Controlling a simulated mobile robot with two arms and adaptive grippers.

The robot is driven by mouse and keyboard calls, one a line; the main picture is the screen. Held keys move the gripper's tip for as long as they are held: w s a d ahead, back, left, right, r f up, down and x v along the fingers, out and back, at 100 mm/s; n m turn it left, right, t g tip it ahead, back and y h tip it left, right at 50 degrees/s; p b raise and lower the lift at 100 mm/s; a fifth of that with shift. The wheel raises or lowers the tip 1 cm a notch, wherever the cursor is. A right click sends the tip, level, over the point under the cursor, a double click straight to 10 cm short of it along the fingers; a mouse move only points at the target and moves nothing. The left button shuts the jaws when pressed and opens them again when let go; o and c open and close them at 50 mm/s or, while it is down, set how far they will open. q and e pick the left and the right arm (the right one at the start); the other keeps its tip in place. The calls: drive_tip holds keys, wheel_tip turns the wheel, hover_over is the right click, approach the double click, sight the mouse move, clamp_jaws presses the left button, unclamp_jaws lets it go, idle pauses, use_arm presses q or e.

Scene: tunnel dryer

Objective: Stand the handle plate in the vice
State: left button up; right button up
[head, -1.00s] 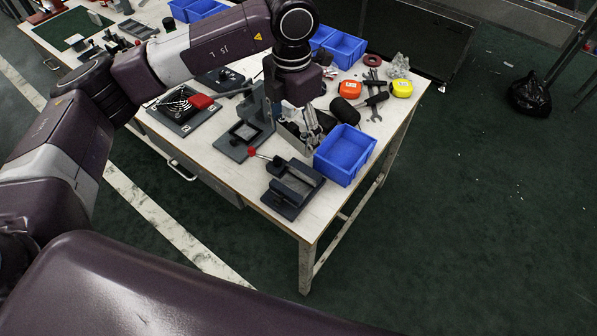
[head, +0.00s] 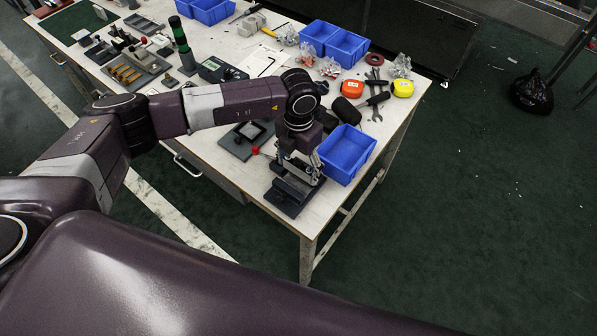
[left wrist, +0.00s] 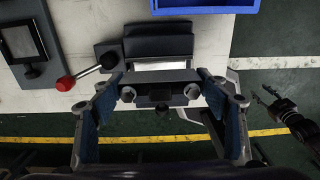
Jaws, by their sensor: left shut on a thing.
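My left gripper (head: 300,160) points down over the vice (head: 285,196) near the table's front corner. In the left wrist view its fingers (left wrist: 160,92) stand on both sides of a dark bar with two round bolt heads, which looks like the handle plate (left wrist: 160,76); it is shut on it. The vice's dark far block (left wrist: 158,46) shows just beyond, with a red-knobbed lever (left wrist: 66,83) at left. The plate's lower part is hidden, so I cannot tell whether it touches the vice. My right gripper (left wrist: 272,100) shows small at the right, over the floor.
A blue bin (head: 345,155) stands close to the right of the vice. A dark fixture with a square recess (head: 246,138) is at its left. The table edge is close in front.

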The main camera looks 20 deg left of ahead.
sight(299, 175)
use_arm(q)
wheel_tip(299, 175, down, 4)
drive_tip(key=shift+r+p, duration=0.25)
drive_tip(key=shift+p, duration=0.15)
drive_tip(key=shift+f, duration=0.45)
drive_tip(key=shift+f, duration=0.1)
drive_tip(key=o, duration=1.2)
drive_tip(key=shift+r, duration=0.2)
wheel_tip(299, 175, up, 10)
drive_tip(key=b, duration=0.3)
drive_tip(key=shift+r, duration=0.2)
drive_tip(key=shift+r+b, duration=0.3)
drive_tip(key=shift+r, duration=0.45)
